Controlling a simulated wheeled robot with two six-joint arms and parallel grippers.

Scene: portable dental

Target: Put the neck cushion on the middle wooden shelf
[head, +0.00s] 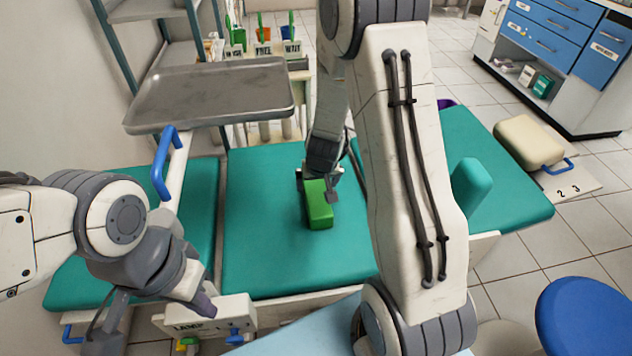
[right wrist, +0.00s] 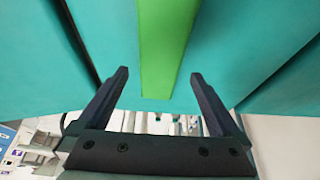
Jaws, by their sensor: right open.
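A green block (head: 319,207), which looks like the neck cushion, lies on the teal padded couch (head: 270,255). My right gripper (head: 320,186) is open at the far end of the block. In the right wrist view, the green block (right wrist: 165,45) extends ahead between the two open fingers of my right gripper (right wrist: 160,85), with gaps on both sides. My left gripper (head: 155,320) is at the lower left, near the couch's front edge and away from the block; its finger opening is unclear. No middle wooden shelf can be made out clearly; a pale stand (head: 265,78) at the back is partly hidden.
A metal tray (head: 210,95) overhangs the couch at the left, with a blue handle (head: 160,165). A teal bolster (head: 470,187) stands on the couch's right part. A beige padded box (head: 528,142), a blue stool (head: 590,315) and blue-drawer cabinet (head: 555,50) are at right.

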